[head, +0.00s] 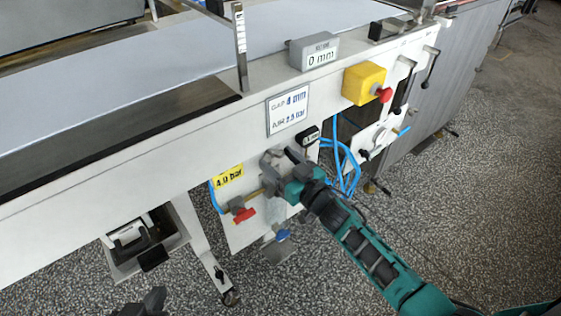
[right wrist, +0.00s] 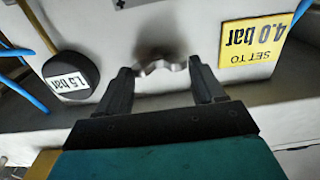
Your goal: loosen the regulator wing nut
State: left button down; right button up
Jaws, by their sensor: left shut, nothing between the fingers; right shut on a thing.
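The regulator wing nut (right wrist: 161,68) shows in the right wrist view as a small silver winged piece in front of the white panel. My right gripper (right wrist: 163,78) has one finger at each end of it and is shut on it. In the head view my right gripper (head: 284,158) reaches the front panel of the machine, and the wing nut is hidden behind it. My left gripper (head: 146,302) is at the bottom edge of the head view, shut and empty, away from the machine.
A round gauge reading 1.5 bar (right wrist: 70,77) and a yellow "set to 4.0 bar" label (right wrist: 254,41) flank the wing nut. Blue hoses (head: 343,160), a red-handled valve (head: 243,214) and a blue handle (head: 282,236) are near my right gripper. A yellow box with a red button (head: 364,84) is above right.

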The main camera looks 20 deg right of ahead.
jog(key=c, duration=0.3)
jog(key=n, duration=0.3)
jog(key=shift+a+n, duration=0.1)
jog(key=shift+n, duration=0.3)
jog(key=n, duration=0.4)
jog(key=shift+f+n+b, duration=0.15)
jog(key=shift+n+b, duration=0.15)
jog(key=n+b, duration=0.1)
jog(key=n, duration=0.4)
jog(key=shift+a+f, duration=0.1)
jog(key=n+b, duration=0.1)
jog(key=n, duration=0.3)
jog(key=shift+s, duration=0.1)
jog(key=shift+n, duration=0.4)
